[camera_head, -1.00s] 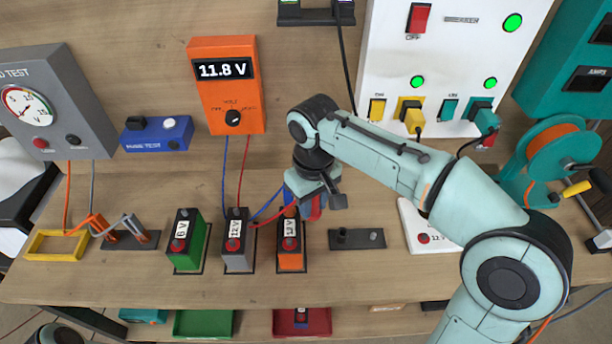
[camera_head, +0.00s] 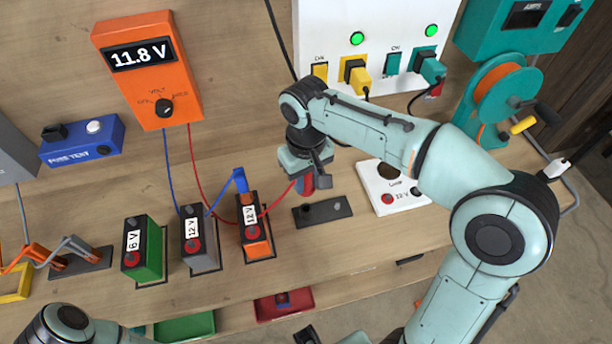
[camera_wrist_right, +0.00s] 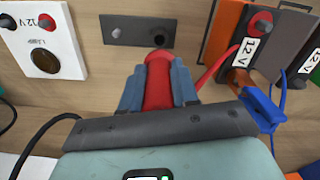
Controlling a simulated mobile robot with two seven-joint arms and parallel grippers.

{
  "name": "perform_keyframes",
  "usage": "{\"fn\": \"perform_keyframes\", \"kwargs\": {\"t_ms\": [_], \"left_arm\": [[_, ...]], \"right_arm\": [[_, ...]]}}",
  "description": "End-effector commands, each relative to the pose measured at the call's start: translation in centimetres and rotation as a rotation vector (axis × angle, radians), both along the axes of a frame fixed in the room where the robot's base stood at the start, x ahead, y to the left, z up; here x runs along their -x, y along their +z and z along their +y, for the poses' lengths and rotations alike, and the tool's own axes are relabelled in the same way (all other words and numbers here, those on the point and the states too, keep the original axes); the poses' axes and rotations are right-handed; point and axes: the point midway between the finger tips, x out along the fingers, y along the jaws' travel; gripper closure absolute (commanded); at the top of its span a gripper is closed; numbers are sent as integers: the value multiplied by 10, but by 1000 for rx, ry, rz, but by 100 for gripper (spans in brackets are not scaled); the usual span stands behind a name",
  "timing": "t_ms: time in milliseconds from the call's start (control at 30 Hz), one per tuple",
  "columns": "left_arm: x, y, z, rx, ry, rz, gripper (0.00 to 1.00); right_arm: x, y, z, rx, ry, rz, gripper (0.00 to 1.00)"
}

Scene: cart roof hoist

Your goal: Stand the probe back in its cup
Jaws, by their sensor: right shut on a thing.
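My right gripper (camera_head: 306,178) is shut on the red probe (camera_head: 305,186), whose red lead runs left towards the batteries. In the right wrist view the red probe (camera_wrist_right: 158,82) sits between the two blue-grey fingers of the right gripper (camera_wrist_right: 158,78). Its rounded end points towards the dark cup plate (camera_wrist_right: 125,31), close to the plate's larger dark hole (camera_wrist_right: 159,40). In the head view the cup plate (camera_head: 336,209) lies on the bench just below and right of the probe. The blue probe (camera_head: 240,180) stands at the orange 12 V battery (camera_head: 254,232). My left gripper does not show.
The orange meter (camera_head: 150,85) reads 11.8 V. A grey 12 V battery (camera_head: 198,242) and a green 6 V battery (camera_head: 143,248) stand left. A white lamp box (camera_head: 385,198) is right of the plate, and a teal reel (camera_head: 500,95) is beyond it.

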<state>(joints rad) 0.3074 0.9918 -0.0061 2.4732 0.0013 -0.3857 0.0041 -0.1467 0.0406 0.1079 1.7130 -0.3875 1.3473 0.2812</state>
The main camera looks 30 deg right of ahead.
Motion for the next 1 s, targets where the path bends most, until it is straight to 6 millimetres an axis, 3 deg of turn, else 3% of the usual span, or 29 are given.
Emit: {"fn": "perform_keyframes", "kwargs": {"t_ms": [600, 1000], "left_arm": [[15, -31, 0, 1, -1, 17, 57], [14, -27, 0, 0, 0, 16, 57]], "right_arm": [[1, -46, 0, 1, 0, 2, 100], [0, -45, 0, 0, -1, -1, 100]]}}
